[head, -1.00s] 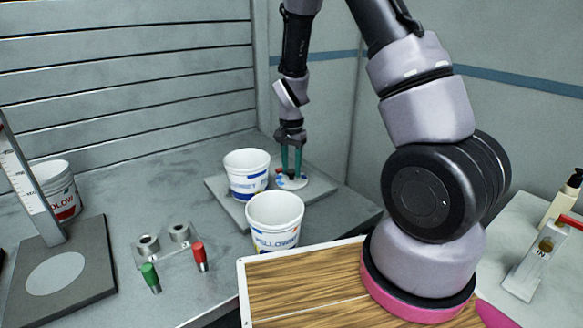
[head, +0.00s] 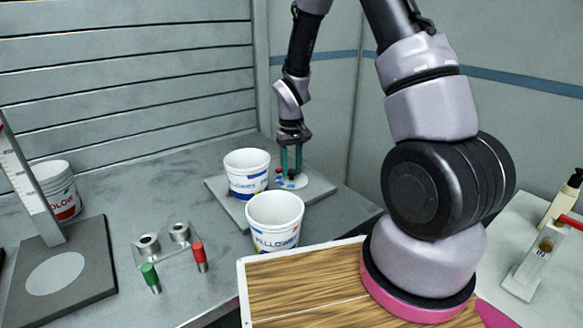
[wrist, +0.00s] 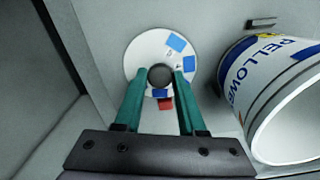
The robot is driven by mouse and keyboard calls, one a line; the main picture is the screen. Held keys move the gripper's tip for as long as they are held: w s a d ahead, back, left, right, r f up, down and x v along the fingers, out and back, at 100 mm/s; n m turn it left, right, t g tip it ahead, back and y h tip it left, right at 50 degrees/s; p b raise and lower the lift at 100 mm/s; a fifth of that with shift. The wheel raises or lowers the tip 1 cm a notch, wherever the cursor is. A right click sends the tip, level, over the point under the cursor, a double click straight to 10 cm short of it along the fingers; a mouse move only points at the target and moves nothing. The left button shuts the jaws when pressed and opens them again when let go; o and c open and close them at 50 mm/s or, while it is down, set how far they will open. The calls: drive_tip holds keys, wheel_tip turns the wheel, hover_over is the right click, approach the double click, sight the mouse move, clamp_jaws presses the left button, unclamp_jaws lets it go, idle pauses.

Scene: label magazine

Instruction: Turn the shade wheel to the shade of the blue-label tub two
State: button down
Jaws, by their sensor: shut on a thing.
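The shade wheel (head: 299,183) is a white disc with blue patches, lying flat on a grey plate at the back of the bench. In the wrist view the wheel (wrist: 142,58) shows several blue patches and a dark round knob (wrist: 160,77) at its centre. A small red mark (wrist: 165,104) is at its near edge. My gripper (head: 291,172) points down over the wheel, its green fingers shut on the knob. A white tub with a blue label (head: 246,182) stands left of the wheel; it also shows in the wrist view (wrist: 240,90).
Another white tub (head: 275,222) with a blue and yellow label stands in front. A red-label tub (head: 62,200) is at the far left, behind a scale post (head: 25,180). Red (head: 199,256) and green (head: 150,277) handles stand on the bench. A wooden board (head: 300,290) is nearest.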

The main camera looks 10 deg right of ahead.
sight(291, 171)
drive_tip(key=shift+n, duration=0.9)
drive_tip(key=c, duration=0.5)
unclamp_jaws()
wheel_tip(291, 171, up, 11)
